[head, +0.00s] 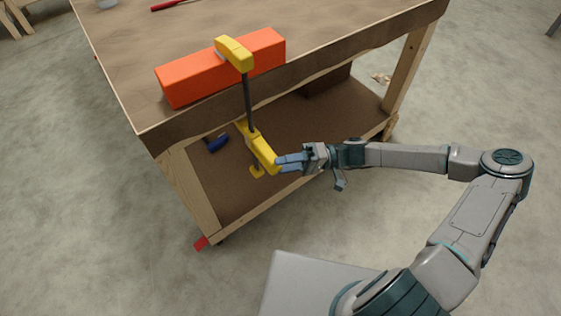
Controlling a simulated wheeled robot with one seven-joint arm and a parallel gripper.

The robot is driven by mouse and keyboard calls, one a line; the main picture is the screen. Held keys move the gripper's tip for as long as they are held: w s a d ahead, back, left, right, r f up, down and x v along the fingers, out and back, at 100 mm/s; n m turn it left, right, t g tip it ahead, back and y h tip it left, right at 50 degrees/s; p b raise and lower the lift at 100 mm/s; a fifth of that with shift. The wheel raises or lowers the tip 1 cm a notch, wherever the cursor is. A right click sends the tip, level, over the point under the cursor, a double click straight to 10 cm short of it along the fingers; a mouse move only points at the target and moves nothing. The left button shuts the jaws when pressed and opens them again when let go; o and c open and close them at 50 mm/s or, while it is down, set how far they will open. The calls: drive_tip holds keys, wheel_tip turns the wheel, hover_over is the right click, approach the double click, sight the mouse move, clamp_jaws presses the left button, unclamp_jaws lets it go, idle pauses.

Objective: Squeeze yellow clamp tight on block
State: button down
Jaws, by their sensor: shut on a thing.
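The orange block (187,82) lies along the near edge of the wooden table top. The yellow clamp (236,52) has its upper jaw over the top of the block and its dark bar (248,103) hanging down in front of the table edge. Its yellow lower part (258,145) is below the table top. My gripper (279,163) is shut on the lower yellow part of the clamp, coming from the right. Whether the clamp's lower pad touches the underside of the table is hidden.
The wooden table (330,62) has a lower shelf (230,185) with a blue-handled object (217,142) on it. A red tool (170,5) lies at the back of the top. Table legs (411,68) stand at the corners. The concrete floor to the right is mostly clear.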

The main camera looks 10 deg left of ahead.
sight(254, 140)
drive_tip(key=c, duration=0.6)
unclamp_jaws()
drive_tip(key=shift+c, duration=0.2)
drive_tip(key=shift+r+p, duration=0.65)
drive_tip(key=shift+r, duration=0.15)
drive_tip(key=shift+a, duration=0.1)
drive_tip(key=shift+w+a, duration=0.25)
drive_tip(key=shift+a, duration=0.7)
